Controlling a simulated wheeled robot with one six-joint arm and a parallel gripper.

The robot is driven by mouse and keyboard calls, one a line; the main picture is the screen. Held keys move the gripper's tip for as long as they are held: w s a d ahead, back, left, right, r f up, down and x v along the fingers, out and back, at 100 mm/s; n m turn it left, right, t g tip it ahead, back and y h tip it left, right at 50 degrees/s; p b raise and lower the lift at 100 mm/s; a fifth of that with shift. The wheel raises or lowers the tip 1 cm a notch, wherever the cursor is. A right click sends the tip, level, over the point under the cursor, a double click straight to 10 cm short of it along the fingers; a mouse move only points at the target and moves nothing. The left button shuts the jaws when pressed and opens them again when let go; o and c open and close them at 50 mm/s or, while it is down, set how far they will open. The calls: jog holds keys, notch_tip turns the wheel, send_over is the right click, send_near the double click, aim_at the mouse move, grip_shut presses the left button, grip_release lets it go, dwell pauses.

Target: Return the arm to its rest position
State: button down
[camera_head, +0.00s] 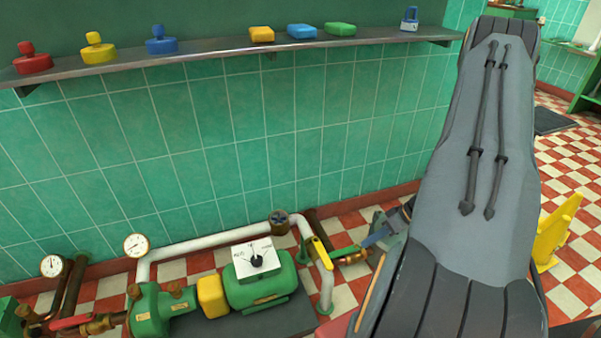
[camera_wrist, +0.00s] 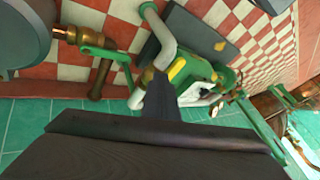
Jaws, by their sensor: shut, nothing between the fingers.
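My gripper (camera_wrist: 161,82) shows in the wrist view as dark fingers together, with nothing held between them. It points toward a green pump unit and white pipe, above the checkered floor, and no contact shows.
A metal shelf (camera_head: 207,51) on the green tiled wall holds red, yellow, blue and green pieces. Below stand a green pump (camera_head: 262,288) with a dial plate (camera_head: 256,260), white pipe (camera_head: 205,243) and gauges. A yellow floor sign (camera_head: 553,235) stands right of my arm.

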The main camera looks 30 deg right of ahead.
jog(key=w+a+r+n+g+h, duration=0.1)
jog(key=w+a+r+g, duration=0.15)
jog(key=a+r, duration=0.85)
jog(key=w+a+r+g, duration=0.2)
jog(key=w+a+r, duration=0.2)
jog(key=a+r, duration=0.7)
jog(key=s+a+r+h, duration=0.2)
jog(key=s+a+r, duration=0.4)
jog(key=a+r, duration=0.4)
jog(key=s+a+r+h, duration=0.1)
jog(key=s+a+r, duration=0.25)
jog(key=s, duration=0.25)
jog(key=s+a+r+h, duration=0.2)
jog(key=s+a+r, duration=0.15)
jog(key=s, duration=0.25)
jog(key=d+r+m+p, duration=0.3)
jog(key=d+r+p, duration=0.6)
jog(key=p, duration=1)
jog(key=shift+d+r+m, duration=0.2)
jog(key=shift+r+m, duration=0.2)
jog(key=shift+r, duration=0.3)
jog(key=c, duration=2.5)
grip_release()
jog(key=shift+w+t, duration=0.1)
jog(key=shift+t, duration=0.15)
